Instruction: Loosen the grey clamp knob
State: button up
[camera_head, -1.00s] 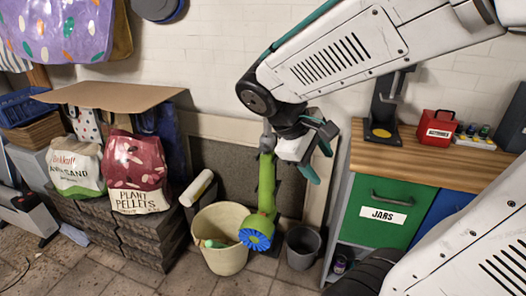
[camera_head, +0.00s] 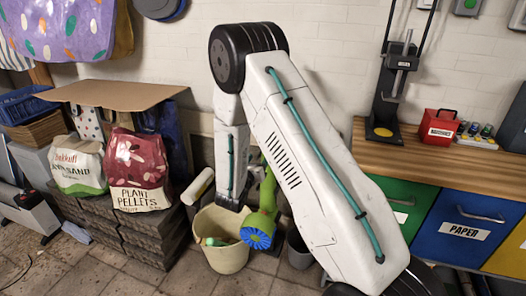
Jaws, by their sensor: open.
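A black upright stand (camera_head: 389,92) with a grey clamp-like bracket (camera_head: 402,60) stands on the wooden worktop against the wall. A grey clamp knob cannot be made out with certainty; small grey parts show on this stand. My gripper is hidden, so no fingertips show.
Green and blue (camera_head: 465,228) drawers are below. A cream bin (camera_head: 222,255) and stacked pavers with bags (camera_head: 135,171) stand left.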

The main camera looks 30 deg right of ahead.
jog(key=x, duration=0.7)
jog(key=shift+w+f, duration=0.35)
jog(key=shift+w, duration=0.15)
jog(key=shift+d, duration=0.1)
jog(key=c, duration=1)
